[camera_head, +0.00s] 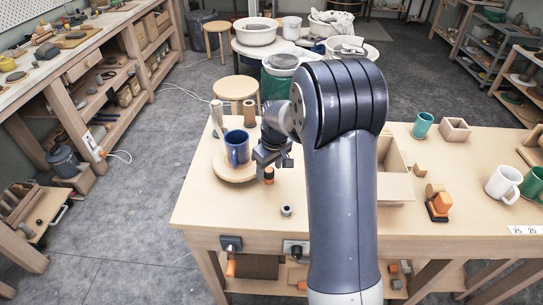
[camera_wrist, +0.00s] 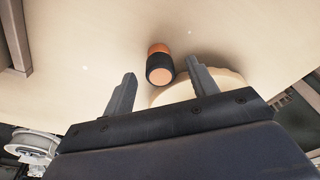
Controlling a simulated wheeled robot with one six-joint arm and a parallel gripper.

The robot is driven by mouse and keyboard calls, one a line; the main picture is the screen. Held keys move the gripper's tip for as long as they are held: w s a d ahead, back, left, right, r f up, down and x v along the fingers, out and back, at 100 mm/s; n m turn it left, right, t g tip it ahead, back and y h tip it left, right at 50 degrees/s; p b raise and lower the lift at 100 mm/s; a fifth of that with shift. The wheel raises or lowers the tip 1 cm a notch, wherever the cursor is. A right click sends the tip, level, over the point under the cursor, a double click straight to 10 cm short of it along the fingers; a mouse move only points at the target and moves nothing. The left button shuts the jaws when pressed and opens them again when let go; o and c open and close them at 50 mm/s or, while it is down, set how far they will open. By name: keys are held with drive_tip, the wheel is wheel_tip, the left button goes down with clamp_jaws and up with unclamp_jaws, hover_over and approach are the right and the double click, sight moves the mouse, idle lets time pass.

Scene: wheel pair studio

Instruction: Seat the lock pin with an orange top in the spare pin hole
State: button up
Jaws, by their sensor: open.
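The lock pin (camera_head: 269,175) is a short dark cylinder with orange on it, on the light wood table close to the round wooden board. In the wrist view the pin (camera_wrist: 160,68) shows a black body, a pale orange end face towards the camera and an orange part behind. My gripper (camera_head: 272,160) is open above the pin. In the wrist view my gripper's (camera_wrist: 162,76) two fingers stand apart, with the pin seen between their tips and no contact visible. A small grey cylinder with a dark top (camera_head: 286,210) stands nearer the table's front. I cannot make out the spare pin hole for certain.
The round board (camera_head: 240,178) carries a blue mug (camera_head: 237,148), left of my gripper. Its edge (camera_wrist: 210,80) is close to the right finger. A wooden box (camera_head: 395,185), an orange and black block (camera_head: 438,206) and mugs (camera_head: 503,182) are to the right. The front-left tabletop is clear.

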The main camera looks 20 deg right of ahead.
drive_tip(key=shift+w+a+f, duration=0.1)
drive_tip(key=shift+w+f, duration=0.1)
drive_tip(key=shift+f, duration=1.15)
drive_tip(key=c, duration=1.2)
